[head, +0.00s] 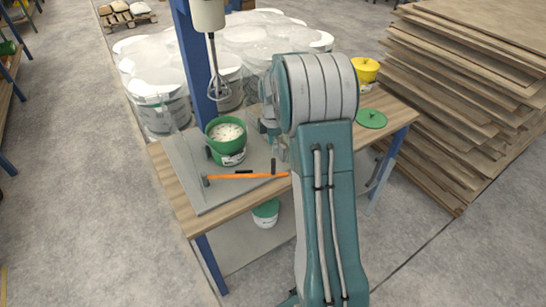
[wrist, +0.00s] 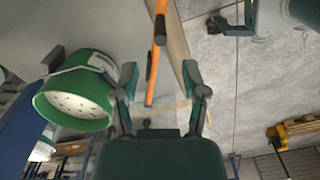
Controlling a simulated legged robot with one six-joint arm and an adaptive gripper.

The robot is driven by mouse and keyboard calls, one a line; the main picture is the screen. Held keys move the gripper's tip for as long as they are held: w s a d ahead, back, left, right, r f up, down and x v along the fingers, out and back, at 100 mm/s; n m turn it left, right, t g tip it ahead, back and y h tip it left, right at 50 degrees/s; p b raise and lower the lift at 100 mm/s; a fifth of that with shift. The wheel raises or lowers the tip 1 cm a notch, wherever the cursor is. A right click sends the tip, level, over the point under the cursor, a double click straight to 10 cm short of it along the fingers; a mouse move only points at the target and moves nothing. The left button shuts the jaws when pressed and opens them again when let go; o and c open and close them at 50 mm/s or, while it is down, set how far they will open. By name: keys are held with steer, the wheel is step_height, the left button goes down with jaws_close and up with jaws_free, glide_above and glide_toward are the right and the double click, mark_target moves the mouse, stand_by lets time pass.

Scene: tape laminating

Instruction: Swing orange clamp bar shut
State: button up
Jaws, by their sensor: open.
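The orange clamp bar (head: 240,176) lies across the front of a grey board on the workbench, with a dark grip piece standing near its right part. Its right end reaches to my arm in the head view. In the wrist view the orange bar (wrist: 152,78) runs lengthwise between the two fingers of my gripper (wrist: 160,76). The fingers are spread, with a gap on each side of the bar; I cannot tell how far the bar is from them in depth. A green bucket (head: 225,133) with pale speckled contents stands behind the bar; it also shows in the wrist view (wrist: 75,95), left of my gripper.
A mixer whisk (head: 216,88) hangs from a blue post above the bucket. A green lid (head: 371,118) and a yellow bucket (head: 366,70) are at the bench's right. Stacked wooden boards (head: 465,90) stand to the right. Wrapped white buckets (head: 155,75) are behind. Floor at left is clear.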

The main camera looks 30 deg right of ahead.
steer(key=shift+r, duration=1.55)
steer(key=shift+s+m, duration=0.15)
steer(key=shift+m, duration=0.15)
jaws_close()
steer(key=s+a+m+t, duration=0.2)
steer(key=s+m, duration=0.2)
steer(key=m, duration=0.4)
steer(key=m+t+h, duration=0.1)
steer(key=m+t, duration=0.1)
steer(key=m, duration=0.7)
glide_toward(274, 173)
steer(key=shift+x, duration=2.5)
